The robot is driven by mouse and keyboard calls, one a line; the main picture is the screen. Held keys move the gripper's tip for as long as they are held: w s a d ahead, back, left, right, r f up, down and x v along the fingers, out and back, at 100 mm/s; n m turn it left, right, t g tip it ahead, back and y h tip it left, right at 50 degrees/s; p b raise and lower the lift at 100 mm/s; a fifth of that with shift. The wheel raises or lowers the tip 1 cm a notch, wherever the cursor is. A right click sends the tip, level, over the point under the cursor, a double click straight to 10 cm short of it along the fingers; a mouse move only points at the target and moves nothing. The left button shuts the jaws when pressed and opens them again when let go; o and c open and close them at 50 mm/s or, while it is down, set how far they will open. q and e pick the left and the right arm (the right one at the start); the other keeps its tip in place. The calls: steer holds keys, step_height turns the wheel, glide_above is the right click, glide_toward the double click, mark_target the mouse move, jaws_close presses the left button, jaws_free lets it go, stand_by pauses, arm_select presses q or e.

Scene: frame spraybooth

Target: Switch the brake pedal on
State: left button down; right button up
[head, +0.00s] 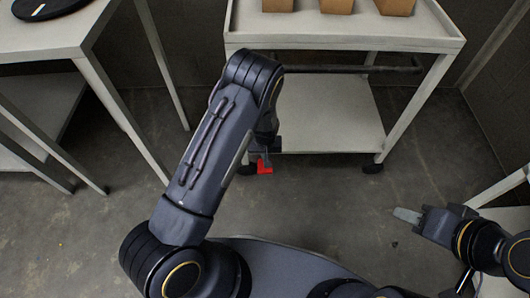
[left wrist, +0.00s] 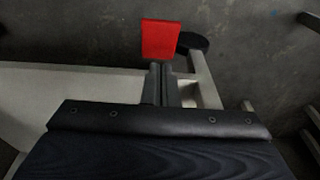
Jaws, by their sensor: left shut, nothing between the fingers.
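The brake pedal (head: 265,167) is a small red piece low at the front left corner of the white cart (head: 345,43), by a wheel. It also shows as a red plate in the left wrist view (left wrist: 161,40). My left gripper (head: 265,155) points down at the pedal, shut and empty. In the left wrist view its fingertips (left wrist: 160,68) are at the plate's lower edge; I cannot tell whether they touch it. The pedal's tilt is unclear. My right gripper (head: 400,214) is over the floor at the right, away from the pedal; its finger gap is not clear.
Several tan boxes (head: 337,5) stand on the cart's top. A dark handle bar (head: 350,69) runs along the cart's front. A white table (head: 40,40) with a black disc (head: 48,8) stands at the left. Bare floor (head: 330,205) lies between the cart and me.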

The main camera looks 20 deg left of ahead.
mark_target(265, 170)
arm_select(q)
steer(key=f+b, duration=0.1)
steer(key=f, duration=0.2)
steer(key=f+b, duration=0.1)
steer(key=f, duration=0.2)
steer(key=shift+s+f, duration=0.2)
steer(key=shift+f, duration=0.1)
steer(key=shift+s+d+f+b, duration=0.1)
steer(key=shift+s+f+b, duration=0.15)
steer(key=shift+f, duration=0.25)
